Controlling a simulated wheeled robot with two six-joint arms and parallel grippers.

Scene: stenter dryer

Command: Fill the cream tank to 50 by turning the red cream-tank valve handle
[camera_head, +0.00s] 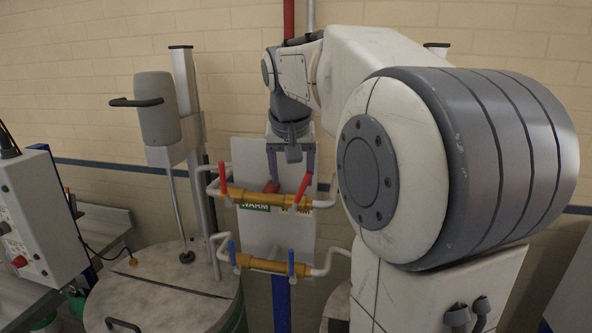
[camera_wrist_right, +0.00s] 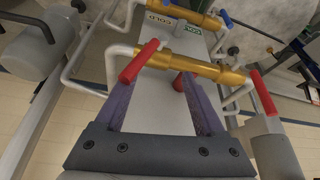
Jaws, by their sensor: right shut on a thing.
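A warm-water pipe with red valve handles runs across a pale wall panel (camera_head: 247,165). One red handle (camera_head: 222,172) stands at its left end, and another red handle (camera_head: 302,188) tilts at its right end. A short red piece (camera_head: 270,187) shows between them. My right gripper (camera_head: 291,172) hangs from above at this pipe, its purple fingers shut on a red handle. In the right wrist view, the tilted handle (camera_wrist_right: 139,62) lies at the left fingertip, and the short red piece (camera_wrist_right: 178,82) is by the other finger. The exact contact is hard to see. No tank level reading is visible. My left gripper is out of view.
A lower pipe with blue handles (camera_head: 290,263) runs below. A round tank lid (camera_head: 160,295) with a grey mixer (camera_head: 158,108) stands at left, beside a control box (camera_head: 32,215). My right arm hides much of the right side.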

